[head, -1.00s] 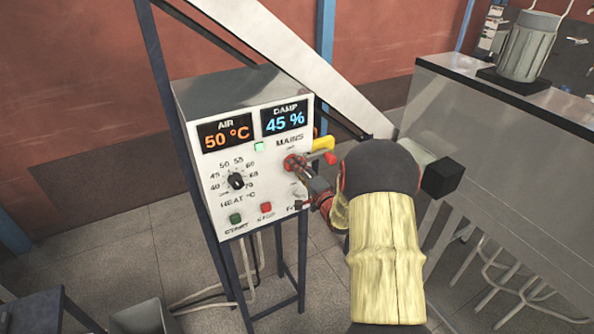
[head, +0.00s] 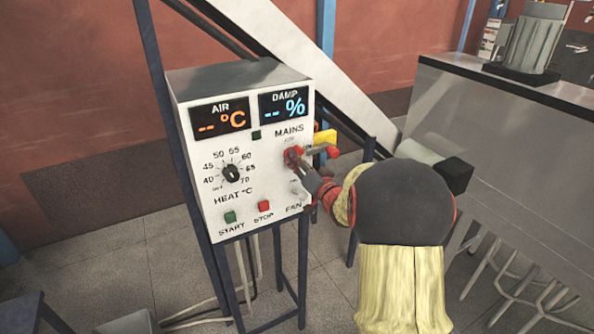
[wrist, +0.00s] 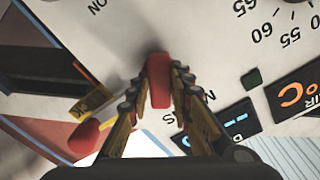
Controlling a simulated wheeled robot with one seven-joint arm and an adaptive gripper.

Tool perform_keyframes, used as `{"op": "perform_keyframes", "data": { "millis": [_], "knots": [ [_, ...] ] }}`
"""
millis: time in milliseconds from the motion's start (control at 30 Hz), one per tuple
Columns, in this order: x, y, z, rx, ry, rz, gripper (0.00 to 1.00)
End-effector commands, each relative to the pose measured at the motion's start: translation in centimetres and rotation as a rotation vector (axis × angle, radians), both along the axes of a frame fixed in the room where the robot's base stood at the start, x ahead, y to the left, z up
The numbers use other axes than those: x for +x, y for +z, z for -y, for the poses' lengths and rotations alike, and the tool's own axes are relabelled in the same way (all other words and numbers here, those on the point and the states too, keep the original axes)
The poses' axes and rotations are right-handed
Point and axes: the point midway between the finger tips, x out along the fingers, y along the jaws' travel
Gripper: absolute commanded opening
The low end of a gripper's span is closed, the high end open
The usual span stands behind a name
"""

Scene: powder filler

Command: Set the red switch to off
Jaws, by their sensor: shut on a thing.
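The red switch (head: 293,157) sits under the MAINS label at the upper right of the white control box (head: 200,150). In the wrist view the red switch (wrist: 159,80) is a red handle between my two fingers. My gripper (wrist: 160,85) is shut on it. In the head view my gripper (head: 303,168) reaches the box front from the right, and its fingertips partly hide the switch. The AIR display (head: 219,118) and the DAMP display (head: 285,106) show dashes. The small lamp (head: 256,135) below them is dark.
Below the switch is the FAN control (head: 297,190). A HEAT dial (head: 231,173), a green START button (head: 230,217) and a red STOP button (head: 264,206) are to the left. A yellow and red handle (head: 325,143) sticks out beside the box. A grey counter (head: 500,120) stands at the right.

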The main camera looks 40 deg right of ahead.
Motion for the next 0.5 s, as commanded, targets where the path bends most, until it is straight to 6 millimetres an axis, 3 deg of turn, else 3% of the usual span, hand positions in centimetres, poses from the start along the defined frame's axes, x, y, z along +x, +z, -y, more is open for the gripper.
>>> {"op": "perform_keyframes", "data": {
  "millis": [33, 500],
  "knots": [
    [-0.05, -0.68, -0.03, -0.043, 0.000, -0.012, 0.00],
    [-0.05, -0.62, -0.02, -0.416, 0.000, -0.105, 0.00]
  ]
}}
